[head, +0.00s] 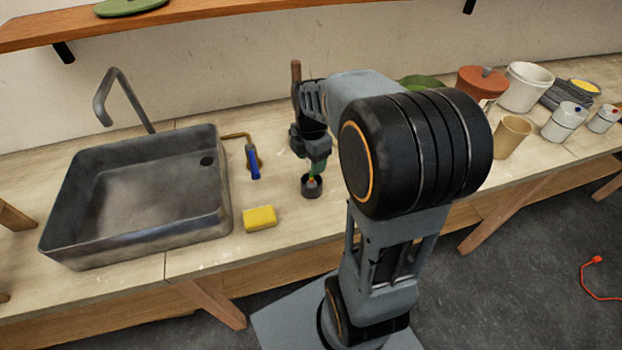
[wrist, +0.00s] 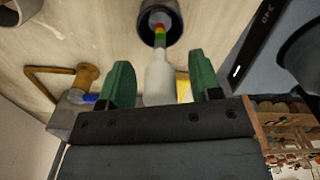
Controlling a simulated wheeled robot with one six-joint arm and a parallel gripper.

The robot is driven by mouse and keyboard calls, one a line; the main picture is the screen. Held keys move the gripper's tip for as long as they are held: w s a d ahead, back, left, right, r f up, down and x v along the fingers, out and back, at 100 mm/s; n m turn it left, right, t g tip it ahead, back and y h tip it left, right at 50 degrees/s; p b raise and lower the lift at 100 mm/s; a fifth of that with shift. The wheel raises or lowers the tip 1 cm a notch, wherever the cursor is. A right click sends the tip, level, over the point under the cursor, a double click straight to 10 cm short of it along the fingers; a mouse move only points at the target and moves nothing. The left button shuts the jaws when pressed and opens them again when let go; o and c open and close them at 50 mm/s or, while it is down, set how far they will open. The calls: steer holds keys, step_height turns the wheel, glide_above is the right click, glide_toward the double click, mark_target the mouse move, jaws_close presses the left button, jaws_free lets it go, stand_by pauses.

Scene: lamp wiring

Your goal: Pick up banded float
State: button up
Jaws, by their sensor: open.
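The banded float has a white body (wrist: 158,82) and a narrower stem with red, yellow and green bands (wrist: 159,37). In the wrist view its stem end overlaps the mouth of a dark round cup (wrist: 174,34). In the head view a small coloured part of the float (head: 311,181) shows at the top of the dark cup (head: 311,190) on the counter. My gripper (wrist: 159,62) is open, with one green finger on each side of the white body and gaps visible. In the head view my gripper (head: 315,165) is just above the cup and hides most of the float.
A yellow sponge (head: 260,218) lies left of the cup, near the counter's front edge. A blue-handled item (head: 252,162) and a grey sink (head: 75,200) are further left. Pots and cups, including a tan cup (head: 512,138), stand at the right.

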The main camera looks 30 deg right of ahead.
jaws_close()
stand_by(0.5)
steer(key=shift+r, duration=0.2)
